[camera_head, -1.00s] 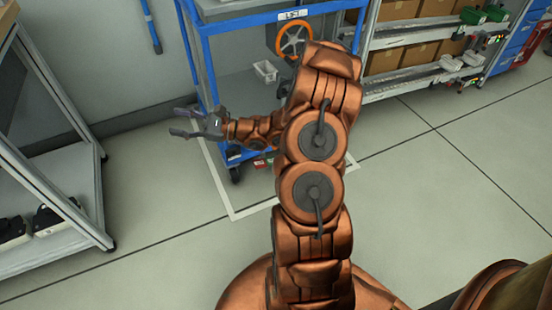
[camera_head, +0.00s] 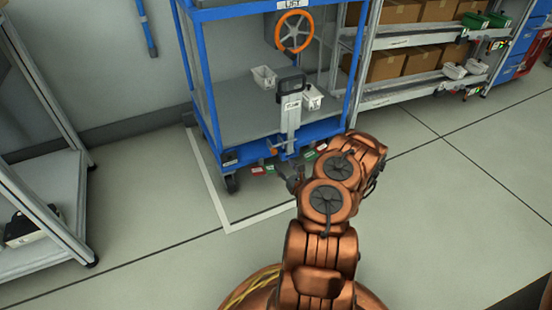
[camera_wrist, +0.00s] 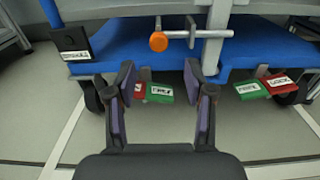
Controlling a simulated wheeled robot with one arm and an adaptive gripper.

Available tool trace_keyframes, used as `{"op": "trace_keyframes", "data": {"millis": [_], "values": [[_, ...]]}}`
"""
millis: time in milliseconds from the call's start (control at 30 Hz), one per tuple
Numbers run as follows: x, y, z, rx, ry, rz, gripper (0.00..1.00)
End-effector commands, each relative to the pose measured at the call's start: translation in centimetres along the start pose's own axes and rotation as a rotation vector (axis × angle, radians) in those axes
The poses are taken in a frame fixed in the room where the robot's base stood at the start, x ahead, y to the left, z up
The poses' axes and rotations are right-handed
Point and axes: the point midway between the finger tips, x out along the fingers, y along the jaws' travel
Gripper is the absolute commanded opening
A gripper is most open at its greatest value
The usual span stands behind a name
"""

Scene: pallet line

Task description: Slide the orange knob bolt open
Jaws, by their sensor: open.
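The orange knob (camera_wrist: 158,41) of the bolt shows in the wrist view, on the left end of a horizontal metal rod (camera_wrist: 205,34) mounted at the front edge of the blue cart. In the head view the knob (camera_head: 271,150) is small, low on the cart's front. My gripper (camera_wrist: 162,72) is open and empty, its two fingers apart below and in front of the knob, not touching it. In the head view my gripper (camera_head: 290,176) is partly hidden behind my arm, near the cart's lower front edge.
The blue cart (camera_head: 245,12) has an orange handwheel (camera_head: 294,31) and white bins (camera_head: 263,78). Green tags (camera_wrist: 160,93) and red tags (camera_wrist: 278,83) hang below its edge. A grey rack (camera_head: 38,190) stands at left, shelves with boxes (camera_head: 385,66) at right. Floor before the cart is clear.

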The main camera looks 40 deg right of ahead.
Motion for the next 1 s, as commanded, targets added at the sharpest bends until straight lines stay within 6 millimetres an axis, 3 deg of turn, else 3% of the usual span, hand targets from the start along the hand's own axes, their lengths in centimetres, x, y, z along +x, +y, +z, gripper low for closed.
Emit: {"op": "trace_keyframes", "data": {"millis": [500,900,1000], "values": [[6.7,0.2,0.0,-0.004,-0.004,0.005,0.53],[7.4,0.2,0.2,0.0,-0.003,0.004,0.53],[7.4,0.2,0.2,0.0,-0.003,0.004,0.44]]}}
